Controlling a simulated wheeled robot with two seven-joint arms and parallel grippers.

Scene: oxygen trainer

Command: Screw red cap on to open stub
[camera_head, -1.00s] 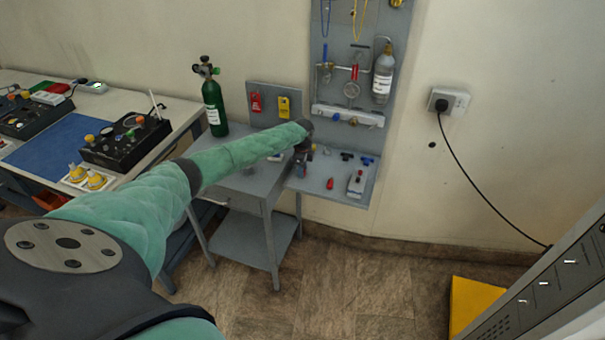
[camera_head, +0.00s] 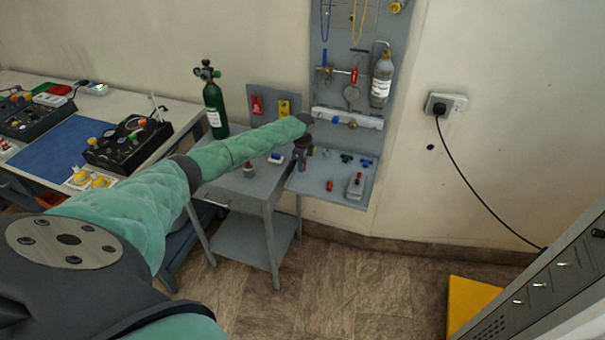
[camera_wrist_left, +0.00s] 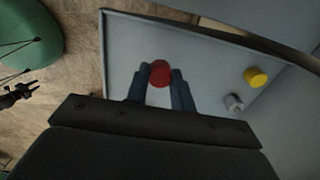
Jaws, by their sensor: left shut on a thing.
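My left gripper (camera_head: 302,163) reaches over the left end of the small grey wall shelf (camera_head: 341,197), beside the grey cart. In the left wrist view its two blue fingers (camera_wrist_left: 160,85) are shut on a round red cap (camera_wrist_left: 160,73), which sits between the fingertips. The cap is too small to make out in the head view. A small grey fitting (camera_wrist_left: 233,102) and a yellow cap (camera_wrist_left: 255,77) show to the right of the fingers in the wrist view. I cannot tell which part is the open stub.
A white manifold bar (camera_head: 346,117) is on the wall panel above the shelf. A green cylinder (camera_head: 214,106) stands on the left. The cart (camera_head: 235,188) holds small parts.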

